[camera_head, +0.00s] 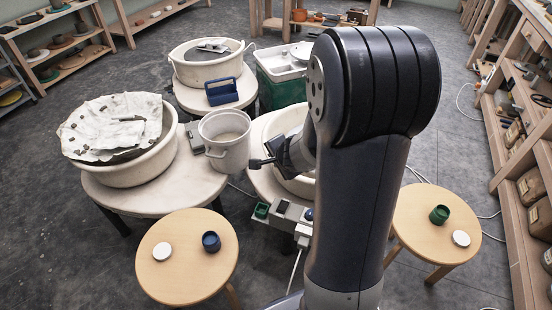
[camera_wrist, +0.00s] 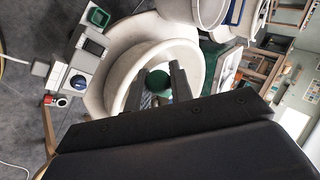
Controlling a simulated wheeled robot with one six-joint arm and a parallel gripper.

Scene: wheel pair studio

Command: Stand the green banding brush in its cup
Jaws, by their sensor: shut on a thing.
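My gripper (camera_head: 264,162) is over the splash pan of the right-hand wheel, partly hidden by my arm in the head view. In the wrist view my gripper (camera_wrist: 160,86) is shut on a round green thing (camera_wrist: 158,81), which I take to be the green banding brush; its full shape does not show. A green cup (camera_head: 439,214) stands upright on the right round stool, well away from my gripper, on the other side of my arm. A blue cup (camera_head: 211,241) stands on the left stool.
White discs lie on the left stool (camera_head: 162,251) and right stool (camera_head: 461,238). A white bucket (camera_head: 227,150) stands close left of my gripper. The pan (camera_wrist: 190,57) surrounds the space below it. A control box (camera_wrist: 88,52) with a small green tray (camera_wrist: 98,17) sits beside the pan.

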